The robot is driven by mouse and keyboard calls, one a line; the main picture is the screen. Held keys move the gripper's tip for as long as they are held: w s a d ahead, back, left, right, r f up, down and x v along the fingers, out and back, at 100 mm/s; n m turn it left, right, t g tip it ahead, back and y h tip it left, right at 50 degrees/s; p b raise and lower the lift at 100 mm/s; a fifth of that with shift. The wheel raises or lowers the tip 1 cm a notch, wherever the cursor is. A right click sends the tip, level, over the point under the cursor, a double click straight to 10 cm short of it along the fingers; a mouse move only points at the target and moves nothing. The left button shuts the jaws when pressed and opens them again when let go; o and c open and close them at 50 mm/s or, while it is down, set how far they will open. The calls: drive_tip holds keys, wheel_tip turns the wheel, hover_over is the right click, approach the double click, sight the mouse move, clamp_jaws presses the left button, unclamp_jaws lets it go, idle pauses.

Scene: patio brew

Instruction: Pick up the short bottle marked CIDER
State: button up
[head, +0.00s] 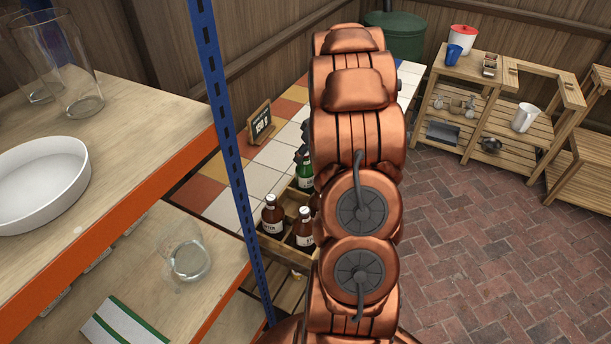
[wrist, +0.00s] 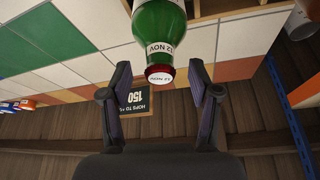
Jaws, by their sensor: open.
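In the wrist view a green bottle (wrist: 160,22) with a red-rimmed cap (wrist: 160,74) points toward my open gripper (wrist: 160,76). No word CIDER is legible on any bottle. In the head view a green bottle (head: 304,175) and two brown bottles (head: 272,217) (head: 303,232) stand in a wooden crate (head: 285,250). My arm hides my gripper and part of the crate there.
A small chalkboard (head: 261,124) stands on the tiled counter (head: 275,156). A blue post (head: 222,110) and shelves with glass jars (head: 72,75) and a white dish (head: 40,180) are at the left.

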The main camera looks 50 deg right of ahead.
drive_tip(key=shift+w+f, duration=0.2)
drive_tip(key=shift+f, duration=0.2)
clamp_jaws()
idle(0.4)
